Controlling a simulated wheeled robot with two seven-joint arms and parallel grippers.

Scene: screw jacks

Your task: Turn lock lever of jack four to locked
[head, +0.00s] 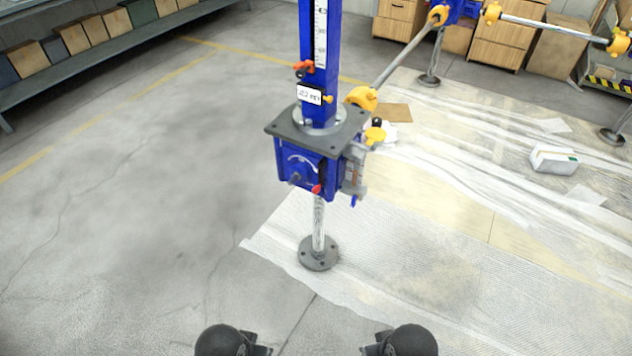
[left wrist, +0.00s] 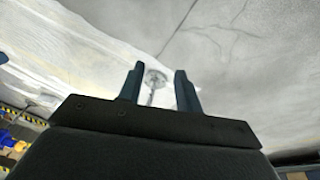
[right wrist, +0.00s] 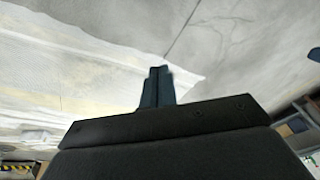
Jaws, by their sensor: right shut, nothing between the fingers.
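A blue screw jack (head: 321,50) stands upright in the middle of the head view, on a thin post with a round grey foot (head: 319,254). Its blue housing (head: 300,170) has a dial with a grey knob (head: 296,178) and a red-tipped lever (head: 317,188) at its lower right. An orange-red handle (head: 303,66) sits higher on the column. I cannot tell which is the lock lever, and no jack number is legible. My left gripper (left wrist: 160,70) is open and empty. My right gripper (right wrist: 161,69) is shut and empty. Both are well away from the jack.
A grey plate (head: 280,130) juts out around the column. A yellow-jointed bar (head: 405,58) runs from the jack toward another jack behind. Translucent sheeting (head: 400,265) covers the floor at right, with a white box (head: 554,160) on it. The left floor is clear.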

